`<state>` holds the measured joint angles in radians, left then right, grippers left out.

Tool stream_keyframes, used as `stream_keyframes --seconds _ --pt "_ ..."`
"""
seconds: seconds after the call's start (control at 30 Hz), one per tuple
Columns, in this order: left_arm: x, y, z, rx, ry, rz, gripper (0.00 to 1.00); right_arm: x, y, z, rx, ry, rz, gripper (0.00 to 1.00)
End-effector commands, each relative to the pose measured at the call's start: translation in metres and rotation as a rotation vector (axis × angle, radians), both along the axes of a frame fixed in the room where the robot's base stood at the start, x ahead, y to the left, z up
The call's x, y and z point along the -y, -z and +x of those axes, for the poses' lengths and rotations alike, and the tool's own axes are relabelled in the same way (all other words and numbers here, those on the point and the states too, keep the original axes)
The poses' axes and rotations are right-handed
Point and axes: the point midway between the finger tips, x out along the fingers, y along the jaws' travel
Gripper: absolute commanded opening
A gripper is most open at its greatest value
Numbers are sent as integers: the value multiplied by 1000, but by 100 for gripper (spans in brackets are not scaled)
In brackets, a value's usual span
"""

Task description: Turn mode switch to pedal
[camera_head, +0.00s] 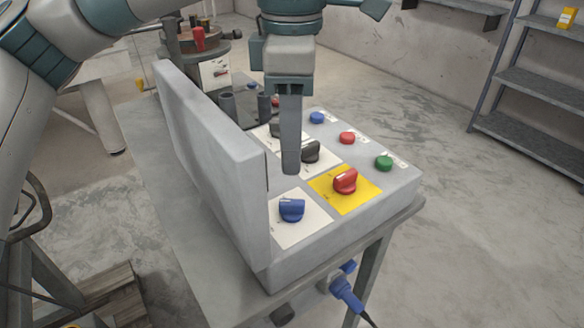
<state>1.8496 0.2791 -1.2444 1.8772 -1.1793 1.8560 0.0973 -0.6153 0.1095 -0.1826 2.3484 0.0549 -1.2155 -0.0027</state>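A grey control box (345,217) with a sloping top carries several rotary switches. A blue knob (291,210) sits on a white plate at the near left, and a red knob (345,181) on a yellow plate to its right. A black knob (311,152) on a white plate is behind them, with another dark knob (277,130) partly hidden further back. The labels are too small to read, so I cannot tell which is the mode switch. My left gripper (290,168) points down just left of the black knob; its fingers overlap from here. My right gripper is out of view.
Blue (317,118), red (347,138) and green (384,162) push buttons line the box's right side. A raised grey panel (213,165) stands along its left. The box rests on a metal table (185,215). Shelves (535,87) stand far right; the floor between is clear.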

Motion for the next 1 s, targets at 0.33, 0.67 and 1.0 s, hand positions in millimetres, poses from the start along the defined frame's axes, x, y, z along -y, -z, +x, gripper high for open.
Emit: stream_keyframes --seconds 0.33,0.67,1.0 --pt "0 -61 0 1 0 0 31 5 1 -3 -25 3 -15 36" --pt "0 -75 0 0 2 0 31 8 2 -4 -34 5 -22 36" --pt "2 -77 1 -4 -6 1 51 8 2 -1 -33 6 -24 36"
